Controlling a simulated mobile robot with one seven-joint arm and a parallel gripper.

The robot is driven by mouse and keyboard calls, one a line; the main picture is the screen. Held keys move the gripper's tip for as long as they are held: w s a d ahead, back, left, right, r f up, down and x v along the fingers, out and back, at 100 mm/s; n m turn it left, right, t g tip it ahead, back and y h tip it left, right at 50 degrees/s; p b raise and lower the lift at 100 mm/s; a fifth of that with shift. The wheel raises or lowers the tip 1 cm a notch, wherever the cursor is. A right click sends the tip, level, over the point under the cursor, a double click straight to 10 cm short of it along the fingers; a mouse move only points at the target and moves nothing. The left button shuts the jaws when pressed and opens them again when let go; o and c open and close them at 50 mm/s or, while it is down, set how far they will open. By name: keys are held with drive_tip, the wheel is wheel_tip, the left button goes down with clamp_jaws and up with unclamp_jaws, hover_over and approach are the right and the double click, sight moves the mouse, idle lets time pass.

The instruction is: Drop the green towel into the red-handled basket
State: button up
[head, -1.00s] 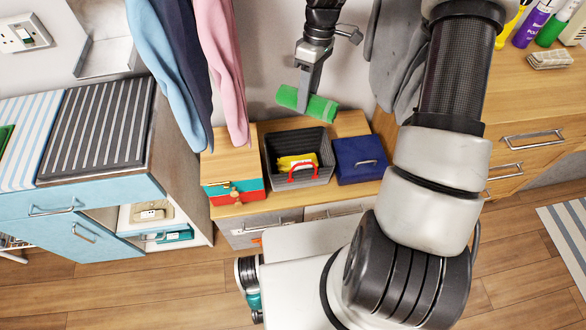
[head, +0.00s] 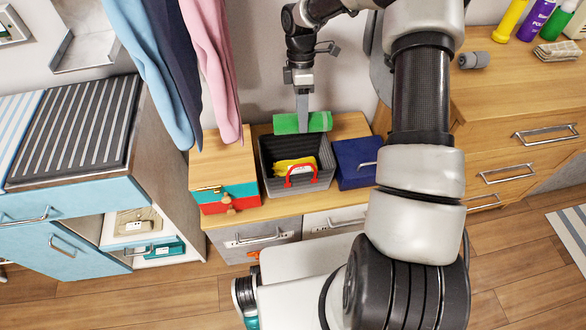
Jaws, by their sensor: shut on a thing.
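The green towel (head: 317,122) is a rolled cylinder, roughly level across the picture. My gripper (head: 302,118) is shut on it and points down at it. The dark grey basket with a red handle (head: 264,172) stands on the low wooden cabinet. The towel shows at the basket's back rim, overlapping its far edge in the head view; I cannot tell its exact height above the rim. A yellow item (head: 292,165) lies inside the basket, partly behind the red handle.
A navy box (head: 354,160) stands right of the basket, and a wooden-lidded red and teal box (head: 222,175) left of it. Pink and blue cloths (head: 212,60) hang at the left. A rolled grey item (head: 474,60) lies on the right cabinet.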

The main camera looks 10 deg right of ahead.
drive_tip(key=o, duration=1.2)
drive_tip(key=p+v, duration=0.3)
drive_tip(key=v, duration=1.4)
drive_tip(key=shift+r, duration=0.2)
